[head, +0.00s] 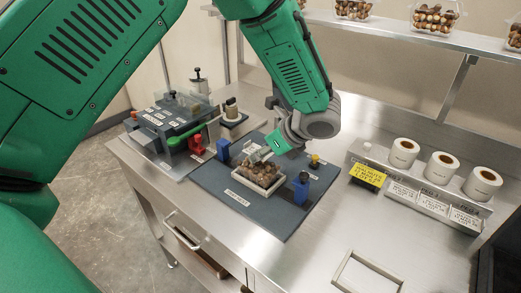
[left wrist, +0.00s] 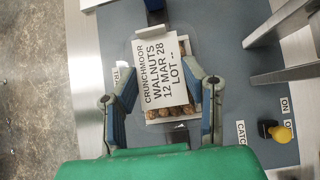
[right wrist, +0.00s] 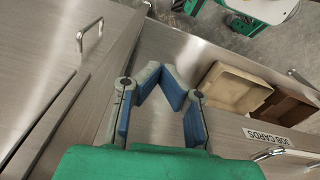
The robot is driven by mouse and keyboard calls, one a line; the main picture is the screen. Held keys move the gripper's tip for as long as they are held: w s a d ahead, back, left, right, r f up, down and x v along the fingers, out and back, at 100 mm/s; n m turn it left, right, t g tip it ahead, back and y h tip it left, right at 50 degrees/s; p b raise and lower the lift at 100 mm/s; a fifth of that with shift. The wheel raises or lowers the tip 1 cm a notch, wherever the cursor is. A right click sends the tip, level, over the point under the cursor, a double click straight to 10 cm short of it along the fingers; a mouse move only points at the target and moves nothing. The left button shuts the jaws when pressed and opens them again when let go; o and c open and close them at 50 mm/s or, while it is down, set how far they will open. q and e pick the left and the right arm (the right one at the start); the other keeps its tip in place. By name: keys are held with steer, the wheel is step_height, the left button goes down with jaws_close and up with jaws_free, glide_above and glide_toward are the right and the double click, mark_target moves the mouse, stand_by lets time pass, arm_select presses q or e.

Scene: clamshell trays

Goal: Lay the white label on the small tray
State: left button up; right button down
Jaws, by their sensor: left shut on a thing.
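The white label (left wrist: 165,72), printed for walnuts with a date and lot line, shows face-on in the left wrist view. My left gripper (left wrist: 163,88) is shut on it, with one finger at each side. The small tray (head: 273,186) of walnuts sits on the dark mat between two blue blocks, and its light rim (left wrist: 195,45) shows partly behind the label. The label covers much of the tray; whether they touch I cannot tell. In the head view my left gripper (head: 283,143) is just above the tray's back side. My right gripper (right wrist: 162,72) has its fingertips close together, away from the tray.
A grey fixture with red and green parts (head: 176,122) stands left of the mat (head: 215,178). Label rolls (head: 441,165) sit on a rack at right, with a yellow sign (head: 368,175). An empty frame (head: 368,272) lies at the front. Filled clamshells (head: 433,18) stand on the shelf.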

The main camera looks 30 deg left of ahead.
arm_select(q)
steer(key=shift+s+d+f, duration=0.15)
steer(key=shift+d+f, duration=0.25)
steer(key=o, duration=0.9)
steer(key=shift+a, duration=0.1)
steer(key=shift+a+f, duration=0.15)
steer(key=shift+a, duration=0.1)
steer(key=shift+d, duration=0.1)
steer(key=r+p, duration=0.2)
steer(key=shift+w+r, duration=0.2)
steer(key=shift+r, duration=0.2)
step_height(320, 180, up, 5)
steer(key=p, duration=0.5)
steer(key=shift+f, duration=0.1)
steer(key=shift+f, duration=0.1)
